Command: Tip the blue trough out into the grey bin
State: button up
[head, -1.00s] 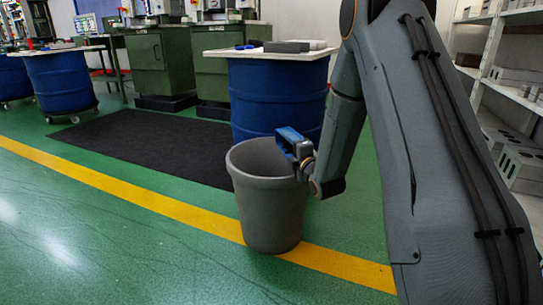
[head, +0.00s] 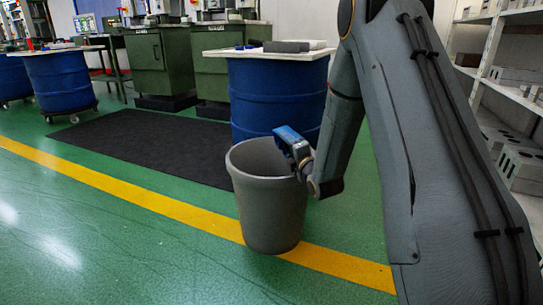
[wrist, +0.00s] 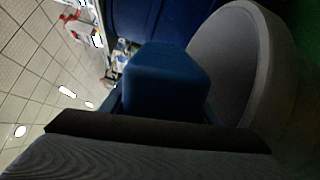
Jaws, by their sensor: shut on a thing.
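The grey bin (head: 267,213) stands upright on the floor in the middle of the head view, by the yellow line. My gripper (head: 300,148) is at the right part of the bin's rim, shut on the blue trough (head: 286,135). The trough is small in the head view and sits over the bin's opening, tilted. In the wrist view the trough (wrist: 165,80) fills the middle, with the grey bin (wrist: 240,60) behind it to the right. The inside of the trough and its contents are hidden, and so is the bottom of the bin.
A blue drum (head: 277,98) with a white top stands just behind the bin. A black mat (head: 140,148) lies on the green floor to the left. Shelves (head: 515,95) with grey blocks stand at the right. The floor at front left is clear.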

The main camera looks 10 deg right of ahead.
jog(key=shift+a+n, duration=0.2)
jog(key=shift+n, duration=0.45)
jog(key=shift+a+n, duration=0.2)
jog(key=shift+n, duration=0.45)
dwell(0.9)
jog(key=shift+d+m, duration=0.4)
jog(key=shift+m, duration=0.7)
jog(key=shift+d+m, duration=0.15)
jog(key=shift+m, duration=0.55)
